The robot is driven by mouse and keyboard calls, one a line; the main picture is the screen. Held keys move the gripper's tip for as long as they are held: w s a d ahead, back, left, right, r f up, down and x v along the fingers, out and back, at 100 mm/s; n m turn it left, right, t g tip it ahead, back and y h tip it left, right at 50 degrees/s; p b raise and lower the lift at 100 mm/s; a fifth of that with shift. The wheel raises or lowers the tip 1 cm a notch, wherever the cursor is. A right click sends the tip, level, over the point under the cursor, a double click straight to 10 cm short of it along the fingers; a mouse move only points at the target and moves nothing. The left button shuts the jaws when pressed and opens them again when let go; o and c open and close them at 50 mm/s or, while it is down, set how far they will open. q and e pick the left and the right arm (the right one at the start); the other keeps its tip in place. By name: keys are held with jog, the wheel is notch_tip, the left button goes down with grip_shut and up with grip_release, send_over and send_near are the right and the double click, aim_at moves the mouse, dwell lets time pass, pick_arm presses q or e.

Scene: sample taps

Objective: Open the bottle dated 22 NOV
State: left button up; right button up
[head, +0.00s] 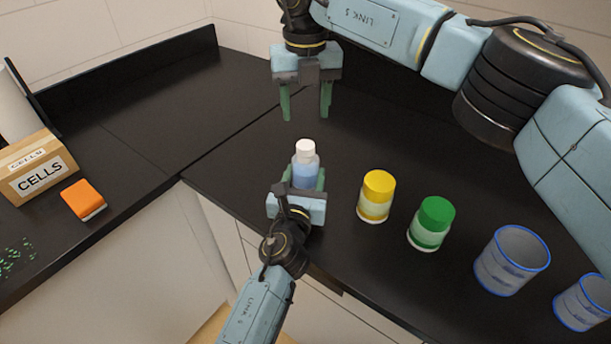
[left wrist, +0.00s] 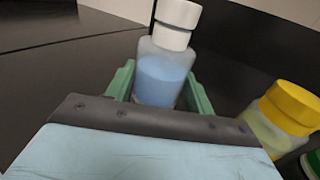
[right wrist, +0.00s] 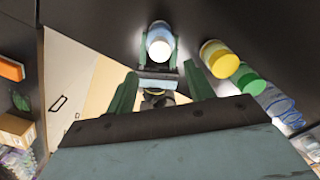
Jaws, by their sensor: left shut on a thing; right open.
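A clear bottle with a white cap and blue contents (head: 306,168) stands upright on the black counter. My left gripper (head: 306,184) is shut on its body, one green finger on each side. The bottle also shows in the left wrist view (left wrist: 165,68) and from above in the right wrist view (right wrist: 160,42). My right gripper (head: 305,105) is open and empty, above and behind the bottle, apart from its cap. A yellow-capped jar (head: 376,196) and a green-capped jar (head: 431,223) stand to the right. I can read no date on any of them.
Two blue-rimmed clear containers (head: 511,262) (head: 583,302) stand at the right, near my right arm. A CELLS box (head: 38,168) and an orange block (head: 83,200) are on the left counter. The counter behind the bottle is clear.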

aim_at(306, 144)
pick_arm(q)
grip_shut()
pick_arm(e)
jog(key=shift+f, duration=4)
jog(key=c, duration=1)
jog(key=n, duration=0.5)
jog(key=shift+c, duration=0.2)
jog(key=shift+r, duration=0.15)
jog(key=shift+r, duration=1)
